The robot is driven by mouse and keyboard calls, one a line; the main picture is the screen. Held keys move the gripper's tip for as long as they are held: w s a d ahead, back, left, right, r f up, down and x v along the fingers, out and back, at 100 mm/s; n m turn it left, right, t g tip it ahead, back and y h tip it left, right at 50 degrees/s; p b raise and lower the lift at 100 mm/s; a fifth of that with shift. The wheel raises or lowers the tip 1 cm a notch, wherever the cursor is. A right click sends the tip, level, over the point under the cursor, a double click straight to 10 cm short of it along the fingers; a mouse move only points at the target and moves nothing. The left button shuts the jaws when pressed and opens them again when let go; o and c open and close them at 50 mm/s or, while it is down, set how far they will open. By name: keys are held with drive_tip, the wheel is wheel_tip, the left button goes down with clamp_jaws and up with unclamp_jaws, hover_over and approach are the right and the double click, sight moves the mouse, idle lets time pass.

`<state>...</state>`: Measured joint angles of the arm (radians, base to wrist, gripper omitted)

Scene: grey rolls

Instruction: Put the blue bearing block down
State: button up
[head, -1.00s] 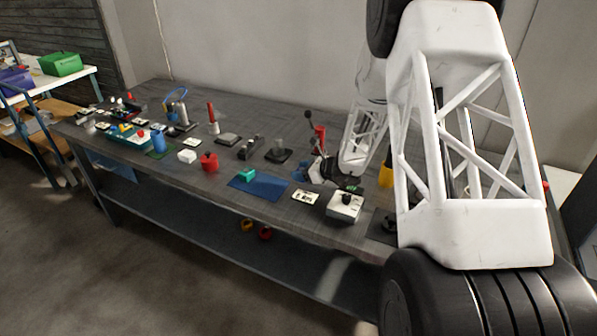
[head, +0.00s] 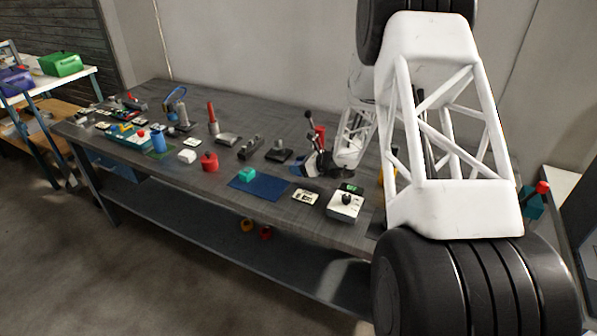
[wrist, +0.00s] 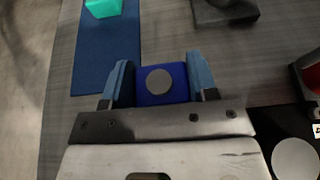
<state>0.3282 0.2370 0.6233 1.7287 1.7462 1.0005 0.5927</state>
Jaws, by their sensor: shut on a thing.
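The blue bearing block (wrist: 176,90), with a round grey disc on its top face, sits between the two blue fingers of my gripper (wrist: 158,72) in the wrist view. My gripper is shut on it. In the head view, my gripper (head: 306,168) is low over the grey bench (head: 335,226), to the right of a dark blue mat (head: 268,187). The mat also shows at the upper left of the wrist view (wrist: 108,55). I cannot tell whether the block touches the bench.
A teal block (head: 246,174) sits on the mat. A dark base with a grey knob (head: 279,150) stands behind my gripper. A white card (head: 305,197) and a white box with a black knob (head: 344,204) lie in front. Several other parts crowd the bench's left side.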

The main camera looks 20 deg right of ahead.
drive_tip(key=shift+f, duration=1.25)
drive_tip(key=shift+f, duration=0.1)
drive_tip(key=o, duration=1.1)
drive_tip(key=shift+f, duration=0.1)
drive_tip(key=shift+r, duration=0.2)
drive_tip(key=v, duration=1.2)
drive_tip(key=shift+a, duration=0.1)
